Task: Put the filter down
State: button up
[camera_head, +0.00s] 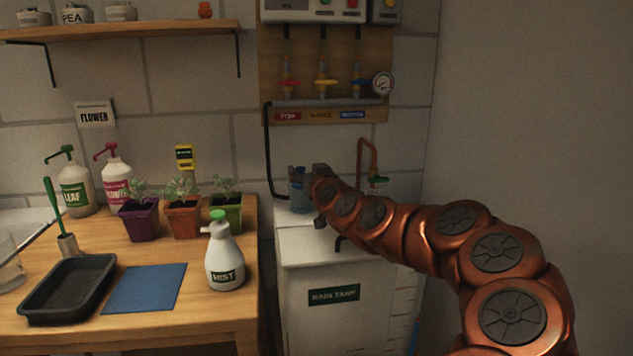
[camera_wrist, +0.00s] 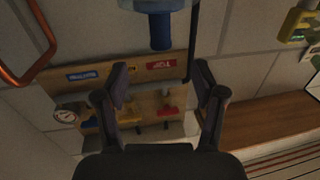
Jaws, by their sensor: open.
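The filter (camera_head: 299,194) is a clear bluish cylinder with a blue upper part. In the head view it stands upright at the back left of the white tank's top (camera_head: 340,246), partly hidden by my gripper. The wrist view is upside down and shows the filter's blue part (camera_wrist: 160,29) at its upper edge, with the clear body cut off. My gripper (camera_head: 317,176) is beside the filter's upper part in the head view. In the wrist view my gripper (camera_wrist: 164,82) has its fingers apart, with nothing between them. I cannot tell whether a finger touches the filter.
Behind the filter, a wooden panel (camera_head: 270,70) carries coloured valves and a gauge (camera_head: 383,83). A black pipe (camera_head: 268,150) runs down left of the filter. A copper tap (camera_head: 366,157) is to the right. The wooden bench (camera_head: 185,262) at left holds pots, bottles and a tray.

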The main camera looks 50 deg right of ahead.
jog(key=v, duration=0.6)
jog(key=shift+s+a, duration=0.25)
jog(key=shift+s, duration=0.1)
jog(key=shift+f, duration=0.1)
dwell(0.4)
